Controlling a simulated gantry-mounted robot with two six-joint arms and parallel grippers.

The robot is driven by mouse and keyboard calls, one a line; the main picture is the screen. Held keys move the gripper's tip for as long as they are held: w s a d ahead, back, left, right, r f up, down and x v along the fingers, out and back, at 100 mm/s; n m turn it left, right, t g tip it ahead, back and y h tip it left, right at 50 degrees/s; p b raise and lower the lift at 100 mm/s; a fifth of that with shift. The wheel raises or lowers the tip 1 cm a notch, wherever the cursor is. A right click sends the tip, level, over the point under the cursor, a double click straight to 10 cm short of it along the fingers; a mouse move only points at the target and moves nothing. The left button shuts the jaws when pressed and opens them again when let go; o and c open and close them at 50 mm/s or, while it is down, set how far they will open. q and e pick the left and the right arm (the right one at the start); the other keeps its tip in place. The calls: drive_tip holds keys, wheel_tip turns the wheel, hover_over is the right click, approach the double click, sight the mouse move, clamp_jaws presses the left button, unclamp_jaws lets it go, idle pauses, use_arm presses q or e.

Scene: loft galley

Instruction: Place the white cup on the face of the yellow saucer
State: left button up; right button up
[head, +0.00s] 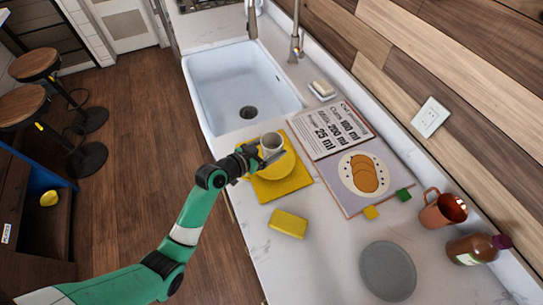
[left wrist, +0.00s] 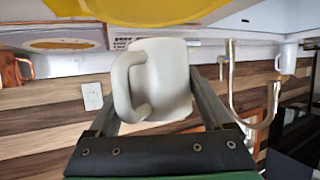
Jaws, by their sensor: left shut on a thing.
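The white cup (head: 271,141) is held by my left gripper (head: 268,156) over the far part of the yellow saucer (head: 283,169). In the left wrist view the white cup (left wrist: 165,78) sits between the two fingers, its handle toward the left of the picture. That view looks upside down. The yellow saucer (left wrist: 150,9) shows at its top edge, with a gap between it and the cup, so they look apart. The saucer lies on a yellow square cloth (head: 268,190). My left gripper hides part of the saucer's left side. My right gripper is not in view.
A white sink (head: 215,80) lies beyond the saucer. An open book (head: 335,135), a yellow sponge (head: 288,223), a grey plate (head: 388,270), a copper mug (head: 440,211) and a brown bottle (head: 475,249) are on the counter. Bare counter lies between sponge and plate.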

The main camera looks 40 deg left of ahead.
sight(271, 153)
use_arm(q)
drive_tip(key=shift+w+a+f, duration=0.1)
drive_tip(key=shift+w+f, duration=0.15)
drive_tip(key=shift+w+a+f+b, duration=0.15)
drive_tip(key=shift+f+b, duration=0.4)
drive_tip(key=shift+f, duration=1.2)
drive_tip(key=shift+f, duration=0.2)
drive_tip(key=o, duration=1.3)
drive_tip(key=shift+o, duration=0.2)
drive_tip(key=shift+r, duration=0.15)
